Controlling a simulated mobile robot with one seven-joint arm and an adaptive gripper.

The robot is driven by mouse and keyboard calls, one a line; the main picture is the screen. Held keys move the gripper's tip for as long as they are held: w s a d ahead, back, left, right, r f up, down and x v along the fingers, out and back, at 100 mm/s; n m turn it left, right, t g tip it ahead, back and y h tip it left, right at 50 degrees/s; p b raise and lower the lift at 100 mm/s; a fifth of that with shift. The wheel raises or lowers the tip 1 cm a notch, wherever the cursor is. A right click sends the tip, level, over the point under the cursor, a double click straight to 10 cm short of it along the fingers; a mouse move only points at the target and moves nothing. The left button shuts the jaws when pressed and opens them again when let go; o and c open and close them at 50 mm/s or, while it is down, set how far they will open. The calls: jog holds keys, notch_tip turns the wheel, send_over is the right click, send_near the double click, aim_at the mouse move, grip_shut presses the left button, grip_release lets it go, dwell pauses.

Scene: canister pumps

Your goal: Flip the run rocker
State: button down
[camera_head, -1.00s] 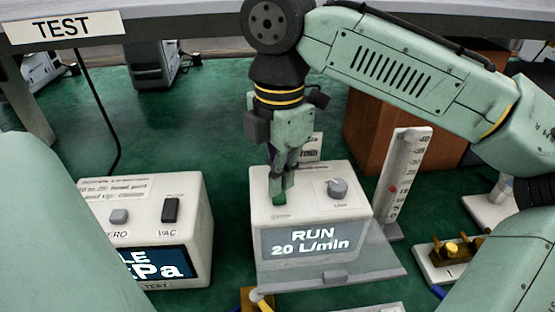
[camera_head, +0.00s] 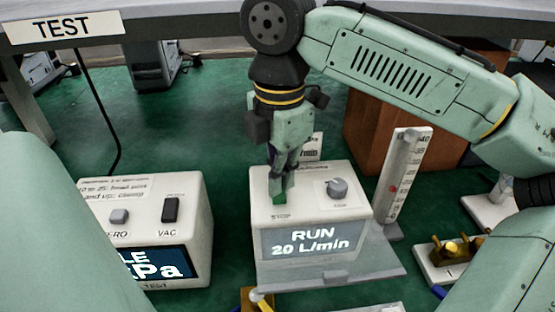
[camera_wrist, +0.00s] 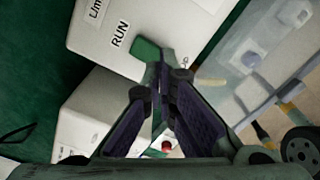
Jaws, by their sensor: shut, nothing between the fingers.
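The white pump box (camera_head: 310,205) stands on the green bench, its screen (camera_head: 311,240) reading "RUN 20 L/min". The green run rocker (camera_wrist: 146,49) is on the box's top, beside a "RUN" label (camera_wrist: 120,34) in the wrist view. In the head view my gripper hides most of the rocker. My gripper (camera_head: 281,200) is shut and empty, pointing down at the rocker. In the wrist view its fingertips (camera_wrist: 164,66) are right beside the rocker; I cannot tell whether they touch it. A grey knob (camera_head: 337,188) is on the box's right top.
A second white box (camera_head: 150,215) with a ZERO button and a black VAC switch (camera_head: 171,210) stands at the left. A flow scale (camera_head: 407,180) rises just right of the pump box. A brass fitting on a white block (camera_head: 450,250) is at the right. A brown box (camera_head: 375,135) stands behind.

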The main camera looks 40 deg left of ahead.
aim_at(279, 197)
jog(key=shift+f+b, duration=0.5)
jog(key=shift+f, duration=0.65)
dwell(0.4)
notch_tip(279, 197, up, 5)
jog(key=p, duration=0.5)
jog(key=shift+f, duration=0.1)
jog(key=shift+r+p, duration=0.7)
jog(key=shift+r, duration=0.45)
jog(key=shift+s+f, duration=0.1)
